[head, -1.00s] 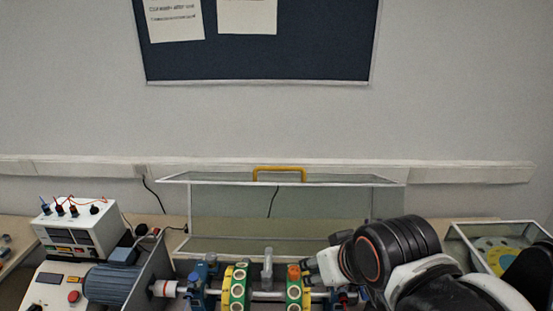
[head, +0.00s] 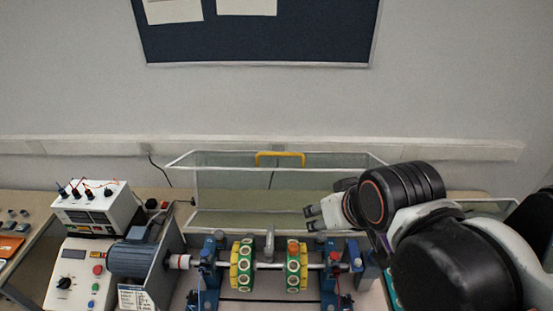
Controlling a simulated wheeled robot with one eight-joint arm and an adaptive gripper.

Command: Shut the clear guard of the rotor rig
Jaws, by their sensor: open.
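The clear guard (head: 232,206) stands open, swung up behind the rotor rig, with its white-edged panels raised. Its yellow handle (head: 280,154) is at the top edge, in the middle. The rotor rig (head: 268,265) lies below and in front of it, with a steel shaft and two yellow-green discs exposed. My gripper (head: 309,218) is open and empty. It is above the right part of the shaft, in front of the guard's lower right part and well below the handle. My arm hides the guard's right end.
A blue motor (head: 133,258) and a control panel (head: 75,275) are on the left. A white meter box (head: 98,210) with cables stands behind them. Blue bearing supports (head: 209,285) stand on the rig.

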